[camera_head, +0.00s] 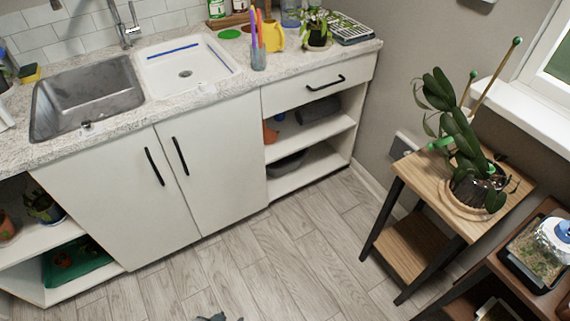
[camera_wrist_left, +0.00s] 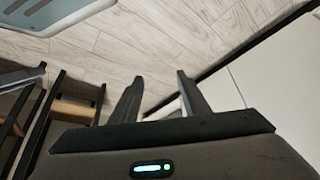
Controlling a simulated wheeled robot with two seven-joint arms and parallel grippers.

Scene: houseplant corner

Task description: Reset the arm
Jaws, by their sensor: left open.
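My left gripper (camera_wrist_left: 160,77) shows in the left wrist view, its two dark fingers apart with nothing between them. Behind the fingers is wood-plank floor. In the head view, only a small dark piece shows at the bottom edge, and I cannot tell which part it is. My right gripper is in neither view.
A white cabinet (camera_head: 110,215) with a sink (camera_head: 85,95) stands at the left and middle. A wooden stand (camera_head: 415,175) with a potted plant (camera_head: 462,140) is at the right, beside a darker shelf. The floor (camera_head: 270,265) between them is clear.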

